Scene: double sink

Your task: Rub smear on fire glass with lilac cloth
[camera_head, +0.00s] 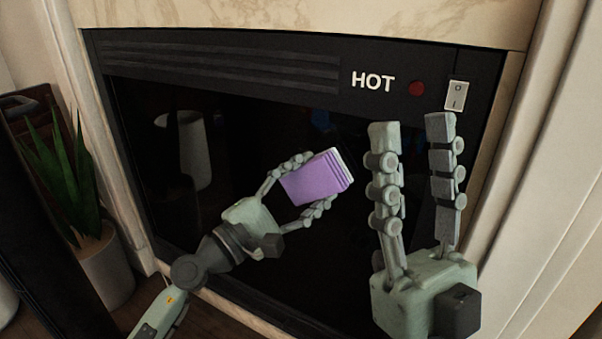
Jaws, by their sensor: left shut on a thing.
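The lilac cloth (314,180) is a folded, block-like pad in front of the dark fire glass (240,125). My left gripper (304,186) is shut on the cloth, with a finger on either side of it. I cannot tell whether the cloth touches the glass. No smear can be made out on the glass; the cloth and my grippers hide parts of it. My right gripper (412,130) is open and empty, with its fingers pointing up in front of the right part of the glass.
A black panel above the glass carries vents (220,66), a HOT label (373,82), a red light (416,88) and a switch (457,95). A pale stone surround (300,17) frames the fire. A potted plant (105,270) stands at the left.

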